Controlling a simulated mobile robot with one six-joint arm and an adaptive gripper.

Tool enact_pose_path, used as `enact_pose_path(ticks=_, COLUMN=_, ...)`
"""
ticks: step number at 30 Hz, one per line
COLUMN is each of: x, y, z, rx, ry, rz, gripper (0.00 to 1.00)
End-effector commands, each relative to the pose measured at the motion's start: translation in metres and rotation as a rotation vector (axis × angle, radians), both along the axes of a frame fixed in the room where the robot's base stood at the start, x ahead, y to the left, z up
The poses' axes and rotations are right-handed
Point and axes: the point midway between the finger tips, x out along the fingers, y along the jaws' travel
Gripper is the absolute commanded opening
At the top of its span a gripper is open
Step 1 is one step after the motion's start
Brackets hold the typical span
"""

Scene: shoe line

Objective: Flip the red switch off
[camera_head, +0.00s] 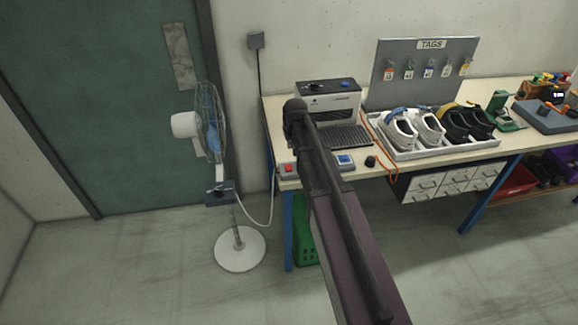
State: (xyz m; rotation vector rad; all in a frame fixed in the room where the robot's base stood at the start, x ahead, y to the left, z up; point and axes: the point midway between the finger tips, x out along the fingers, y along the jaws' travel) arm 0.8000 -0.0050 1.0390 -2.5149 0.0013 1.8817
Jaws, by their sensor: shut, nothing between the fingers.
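A similar box with a blue switch (345,160) sits just right of my arm. My arm rises from the bottom right and crosses in front of the bench edge between the two switches. My gripper does not show; the arm's far end hides what lies beyond it.
A white machine (330,100) stands behind the switches. A black knob (370,161), an orange cable and a tray of shoes (402,155) lie to the right. A standing fan (208,125) is left of the bench, with a cable to it. A green crate (305,245) sits under the bench.

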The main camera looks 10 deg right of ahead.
Motion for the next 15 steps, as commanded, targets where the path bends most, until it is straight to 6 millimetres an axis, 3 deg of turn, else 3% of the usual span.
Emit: enact_pose_path(ticks=15, x=0.0008, y=0.0002, z=-0.0065, rx=0.0, ry=0.001, rz=0.0, gripper=0.0)
